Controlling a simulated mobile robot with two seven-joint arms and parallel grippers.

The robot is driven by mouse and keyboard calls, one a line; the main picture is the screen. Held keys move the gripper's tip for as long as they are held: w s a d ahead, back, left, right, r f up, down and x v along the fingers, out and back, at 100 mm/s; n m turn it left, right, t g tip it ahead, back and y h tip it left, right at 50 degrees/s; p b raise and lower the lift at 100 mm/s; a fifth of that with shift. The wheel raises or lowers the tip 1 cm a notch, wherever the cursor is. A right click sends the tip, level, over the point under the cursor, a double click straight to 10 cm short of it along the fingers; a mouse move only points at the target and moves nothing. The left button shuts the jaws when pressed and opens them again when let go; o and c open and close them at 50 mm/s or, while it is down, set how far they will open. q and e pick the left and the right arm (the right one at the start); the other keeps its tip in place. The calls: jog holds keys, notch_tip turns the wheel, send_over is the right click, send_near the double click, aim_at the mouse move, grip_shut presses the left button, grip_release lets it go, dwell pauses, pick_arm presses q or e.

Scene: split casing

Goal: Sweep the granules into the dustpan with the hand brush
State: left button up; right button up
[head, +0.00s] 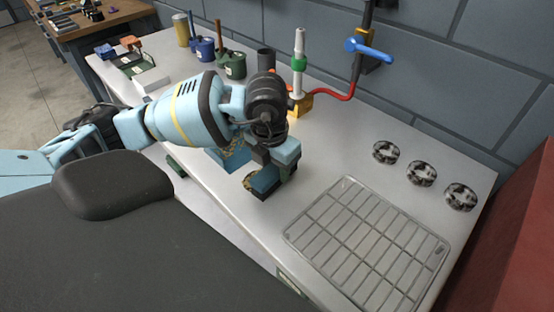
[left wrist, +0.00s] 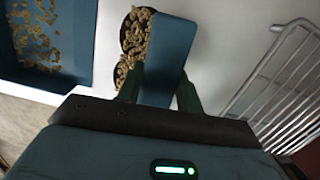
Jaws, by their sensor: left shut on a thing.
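My left gripper (head: 270,156) is over the middle of the bench. In the head view the dustpan (head: 222,158) is partly hidden behind my gripper. My right gripper is not in view.
A wire rack (head: 350,262) lies on the bench (head: 335,150) at right, with three round metal parts (head: 421,173) beyond it. A white post with a green collar (head: 299,62) and red hose (head: 335,98) stands behind my gripper. Cans (head: 232,66) stand at the back left.

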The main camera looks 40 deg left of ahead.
pick_arm(q)
jog(key=shift+a, duration=0.15)
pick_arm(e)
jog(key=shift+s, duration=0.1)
pick_arm(q)
jog(key=shift+w+a, duration=0.1)
jog(key=shift+a, duration=0.5)
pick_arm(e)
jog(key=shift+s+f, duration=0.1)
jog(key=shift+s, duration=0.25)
pick_arm(q)
jog(key=shift+a, duration=0.1)
jog(key=shift+w+a+f, duration=0.1)
jog(key=shift+a, duration=0.5)
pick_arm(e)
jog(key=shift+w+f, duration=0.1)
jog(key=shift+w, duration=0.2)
pick_arm(q)
jog(key=shift+a, duration=0.1)
jog(key=shift+a, duration=0.6)
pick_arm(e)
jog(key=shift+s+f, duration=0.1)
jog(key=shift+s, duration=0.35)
